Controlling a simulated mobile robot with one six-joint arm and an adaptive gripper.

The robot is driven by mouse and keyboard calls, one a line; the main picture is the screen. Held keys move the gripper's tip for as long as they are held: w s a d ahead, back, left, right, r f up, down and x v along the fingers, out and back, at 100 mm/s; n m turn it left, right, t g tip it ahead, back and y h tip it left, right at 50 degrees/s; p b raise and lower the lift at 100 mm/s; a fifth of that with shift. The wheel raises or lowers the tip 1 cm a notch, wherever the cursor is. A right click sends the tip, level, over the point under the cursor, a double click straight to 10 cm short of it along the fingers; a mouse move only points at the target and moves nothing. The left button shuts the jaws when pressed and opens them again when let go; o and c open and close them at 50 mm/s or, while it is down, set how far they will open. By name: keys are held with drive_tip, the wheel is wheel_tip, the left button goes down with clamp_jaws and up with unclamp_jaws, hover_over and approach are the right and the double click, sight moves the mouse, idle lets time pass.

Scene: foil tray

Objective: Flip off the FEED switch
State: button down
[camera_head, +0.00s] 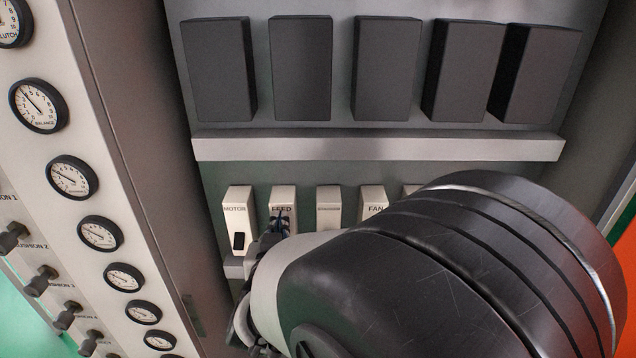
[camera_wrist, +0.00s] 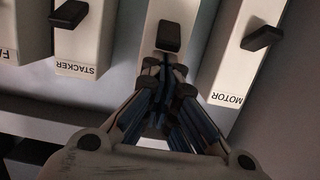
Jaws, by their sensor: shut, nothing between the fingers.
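The FEED switch (camera_head: 283,194) is a white block with a dark lever, second from the left in the row in the head view. Its lower part is hidden behind my gripper (camera_head: 280,222). In the wrist view, which is upside down, the FEED switch (camera_wrist: 182,12) is the middle block and its dark lever (camera_wrist: 169,36) shows clear. Its label is hidden there. My gripper (camera_wrist: 166,72) is shut and empty, with its fingertips in front of the block, just below the lever in the picture. I cannot tell whether they touch it.
The MOTOR switch (camera_head: 238,208) is close on the left; the STACKER switch (camera_wrist: 78,45) and FAN switch (camera_head: 373,198) are on the other side. A grey ledge (camera_head: 380,148) runs above the row, under several dark boxes (camera_head: 300,65). A gauge panel (camera_head: 100,170) stands left.

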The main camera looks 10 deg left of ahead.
drive_tip(key=shift+f+b, duration=0.1)
drive_tip(key=shift+b, duration=0.2)
drive_tip(key=shift+s+f+t+b, duration=0.1)
drive_tip(key=shift+s+t+b, duration=0.15)
drive_tip(key=shift+b, duration=0.35)
